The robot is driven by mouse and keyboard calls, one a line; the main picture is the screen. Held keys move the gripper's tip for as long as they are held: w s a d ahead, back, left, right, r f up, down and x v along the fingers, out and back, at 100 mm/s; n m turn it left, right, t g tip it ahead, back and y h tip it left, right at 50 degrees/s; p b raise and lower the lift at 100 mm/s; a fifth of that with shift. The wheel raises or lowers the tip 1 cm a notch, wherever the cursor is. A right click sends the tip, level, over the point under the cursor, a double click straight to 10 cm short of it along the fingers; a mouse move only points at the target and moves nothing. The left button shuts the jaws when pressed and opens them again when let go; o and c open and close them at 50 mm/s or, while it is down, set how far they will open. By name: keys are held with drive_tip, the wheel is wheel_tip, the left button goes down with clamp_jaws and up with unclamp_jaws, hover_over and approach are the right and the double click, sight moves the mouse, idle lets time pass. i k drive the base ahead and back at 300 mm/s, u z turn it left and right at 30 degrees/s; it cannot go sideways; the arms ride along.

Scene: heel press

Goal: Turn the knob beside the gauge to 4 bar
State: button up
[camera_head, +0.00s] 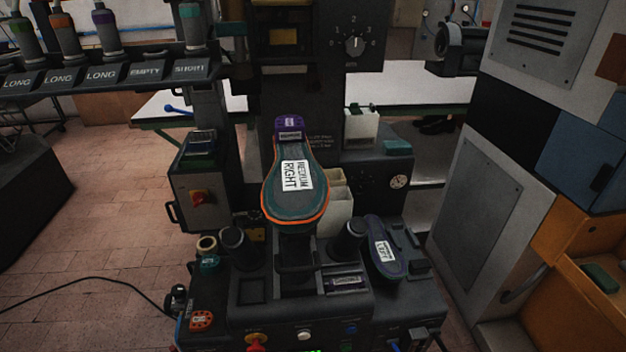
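My gripper is not in view.
A sole labelled MEDIUM RIGHT (283,190) stands on the press in front of the column. A sole labelled LEFT (384,249) lies at the right. Two black posts (237,244) flank the front. A labelled rack (105,74) hangs upper left. A grey cabinet (490,195) stands right.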

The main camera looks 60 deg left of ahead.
sight(361, 186)
drive_tip(key=u, duration=0.95)
drive_tip(key=i, duration=0.95)
drive_tip(key=u, duration=0.85)
